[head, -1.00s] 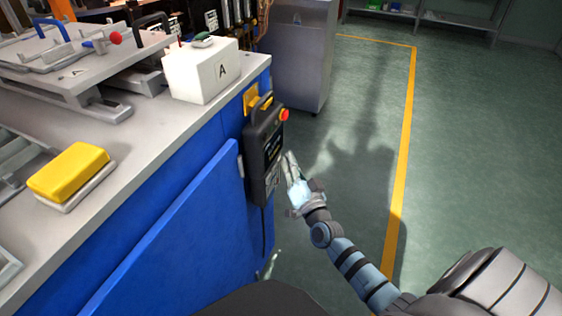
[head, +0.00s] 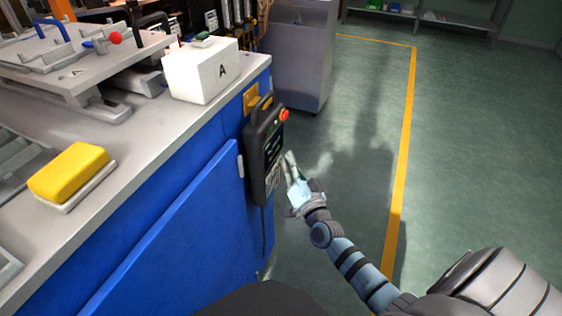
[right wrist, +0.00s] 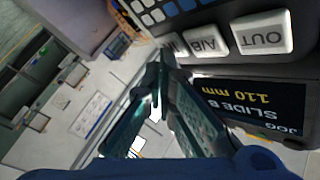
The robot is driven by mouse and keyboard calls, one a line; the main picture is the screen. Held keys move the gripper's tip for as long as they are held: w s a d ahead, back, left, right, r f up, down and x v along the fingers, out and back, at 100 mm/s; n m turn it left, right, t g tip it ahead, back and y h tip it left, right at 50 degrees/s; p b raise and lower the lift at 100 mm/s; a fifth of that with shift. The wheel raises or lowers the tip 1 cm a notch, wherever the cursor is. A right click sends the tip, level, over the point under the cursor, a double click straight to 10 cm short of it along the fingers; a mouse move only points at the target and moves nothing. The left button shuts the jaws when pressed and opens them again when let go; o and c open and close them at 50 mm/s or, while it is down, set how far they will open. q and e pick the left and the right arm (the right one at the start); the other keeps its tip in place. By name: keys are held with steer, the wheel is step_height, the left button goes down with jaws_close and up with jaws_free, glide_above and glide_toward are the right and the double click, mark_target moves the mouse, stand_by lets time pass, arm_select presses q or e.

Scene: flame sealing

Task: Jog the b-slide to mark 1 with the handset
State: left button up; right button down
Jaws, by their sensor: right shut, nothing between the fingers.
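The black handset (head: 264,150) hangs on the blue side of the bench, with a red button on top. My right gripper (head: 289,160) is shut and empty, just right of the handset's lower face. In the right wrist view its fingertips (right wrist: 163,56) are at the key row, beside the A/B key (right wrist: 208,44) and over a partly hidden key. Whether they touch it I cannot tell. The OUT key (right wrist: 263,36) is further right. The screen (right wrist: 258,104), upside down, reads JOG, SLIDE B, 110 mm. I cannot make out the b-slide or mark 1. My left gripper is not seen.
A white box marked A (head: 201,72) and a yellow block (head: 69,172) stand on the grey bench top (head: 135,140). A grey cabinet (head: 301,55) stands behind. The green floor at right is clear.

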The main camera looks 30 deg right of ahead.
steer(key=shift+s+d, duration=0.5)
steer(key=shift+s, duration=0.25)
steer(key=shift+s+d+p, duration=0.35)
steer(key=shift+s+d, duration=0.4)
steer(key=shift+s, duration=0.3)
steer(key=shift+s+d+p, duration=0.3)
steer(key=shift+s+d, duration=0.4)
steer(key=shift+s, duration=0.3)
